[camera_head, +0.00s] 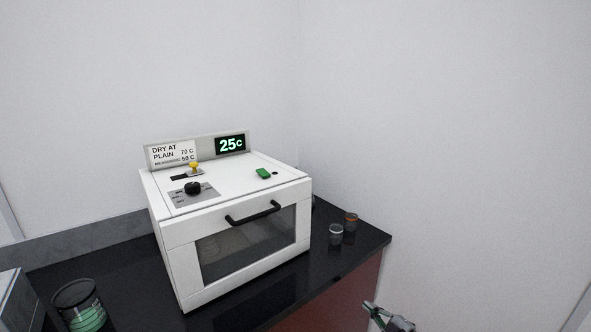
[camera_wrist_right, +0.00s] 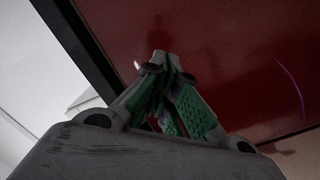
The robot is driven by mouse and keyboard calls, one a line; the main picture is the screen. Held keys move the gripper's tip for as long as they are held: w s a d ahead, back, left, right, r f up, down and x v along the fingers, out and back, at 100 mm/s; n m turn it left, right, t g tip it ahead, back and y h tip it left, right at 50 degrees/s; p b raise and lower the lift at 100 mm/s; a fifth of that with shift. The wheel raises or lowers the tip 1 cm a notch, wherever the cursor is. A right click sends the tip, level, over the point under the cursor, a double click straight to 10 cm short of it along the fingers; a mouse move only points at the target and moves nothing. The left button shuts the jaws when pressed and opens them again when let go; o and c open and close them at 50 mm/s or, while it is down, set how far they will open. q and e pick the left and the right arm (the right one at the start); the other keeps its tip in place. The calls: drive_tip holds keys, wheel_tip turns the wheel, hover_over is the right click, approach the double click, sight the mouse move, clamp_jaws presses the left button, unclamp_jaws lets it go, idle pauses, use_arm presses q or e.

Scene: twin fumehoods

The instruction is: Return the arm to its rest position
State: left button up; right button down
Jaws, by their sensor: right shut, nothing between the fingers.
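My right gripper (camera_head: 372,308) shows at the bottom edge of the head view, right of the oven and in front of the red cabinet side. In the right wrist view its green-padded fingers (camera_wrist_right: 162,62) are together with nothing between them. Behind them is the red cabinet panel (camera_wrist_right: 220,40). Most of my right arm is outside the head view. My left gripper is not in view.
A white oven (camera_head: 180,235) with its door shut and a 25C display (camera_head: 231,145) stands on the black counter (camera_head: 345,262). Two small jars (camera_head: 336,236) (camera_head: 351,222) stand right of it. A glass container (camera_head: 85,308) is front left. Floor space right of the counter looks clear.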

drive_tip(key=s+d+f+m+g+h, duration=0.25)
drive_tip(key=s+f, duration=0.45)
drive_tip(key=f, duration=0.4)
drive_tip(key=s+d+f+m+g+h, duration=0.1)
drive_tip(key=s+d+f+m+h, duration=0.25)
drive_tip(key=s+f, duration=0.5)
drive_tip(key=s+d+f+m+g+h, duration=0.15)
drive_tip(key=s+f+m+h, duration=0.35)
drive_tip(key=f, duration=0.7)
drive_tip(key=s+f+m+g, duration=0.1)
drive_tip(key=s+f, duration=0.4)
drive_tip(key=s, duration=0.7)
drive_tip(key=s+a+f+m+g, duration=0.1)
drive_tip(key=s+f+g, duration=0.3)
drive_tip(key=s, duration=0.9)
drive_tip(key=s+a+f+m+g, duration=0.1)
drive_tip(key=s+f+g, duration=0.2)
drive_tip(key=s, duration=0.9)
wheel_tip(320, 180, down, 4)
drive_tip(key=shift+s+a+r+y, duration=0.1)
drive_tip(key=shift+s+a+y, duration=0.1)
drive_tip(key=shift+s+y, duration=0.1)
